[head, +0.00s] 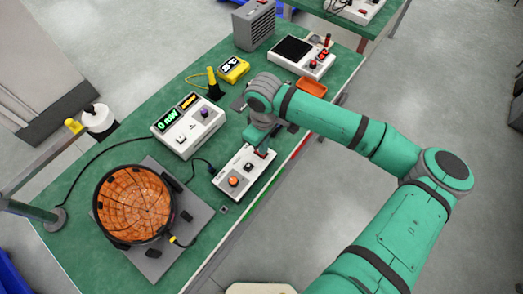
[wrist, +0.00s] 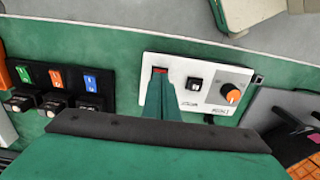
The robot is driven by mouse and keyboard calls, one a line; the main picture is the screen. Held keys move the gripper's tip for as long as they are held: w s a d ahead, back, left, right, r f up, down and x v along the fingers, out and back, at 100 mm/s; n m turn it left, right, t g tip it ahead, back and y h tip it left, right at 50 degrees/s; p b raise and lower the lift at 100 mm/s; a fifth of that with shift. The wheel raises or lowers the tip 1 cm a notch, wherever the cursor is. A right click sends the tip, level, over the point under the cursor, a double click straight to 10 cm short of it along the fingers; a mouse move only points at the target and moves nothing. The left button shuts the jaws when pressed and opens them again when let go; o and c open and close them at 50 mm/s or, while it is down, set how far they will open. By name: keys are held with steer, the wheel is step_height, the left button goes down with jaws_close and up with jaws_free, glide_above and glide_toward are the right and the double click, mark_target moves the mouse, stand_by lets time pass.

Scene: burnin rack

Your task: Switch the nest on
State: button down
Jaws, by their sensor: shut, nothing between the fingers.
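A round black-rimmed bowl with an orange lining, apparently the nest (head: 135,205), sits on a grey plate at the near left of the bench. A white control box (head: 242,185) lies to its right, with an orange knob (head: 233,181), a black switch and a red part near its far end. The wrist view shows the box (wrist: 221,72), its orange knob (wrist: 233,96), black switch (wrist: 194,84) and red part (wrist: 160,69). My gripper (wrist: 160,84) is shut and empty over the red part's end and partly hides it. I cannot tell whether it touches.
A white unit with a lit green display (head: 167,123) stands behind the box. Black switches with coloured labels (wrist: 56,78) lie left of the box in the wrist view. An orange tray (head: 311,88) and a yellow device (head: 232,69) are farther back. Cables cross the bench.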

steer(key=shift+d, duration=0.15)
stand_by(0.3)
steer(key=shift+f, duration=0.7)
stand_by(0.3)
step_height(320, 180, up, 7)
stand_by(1.0)
stand_by(0.4)
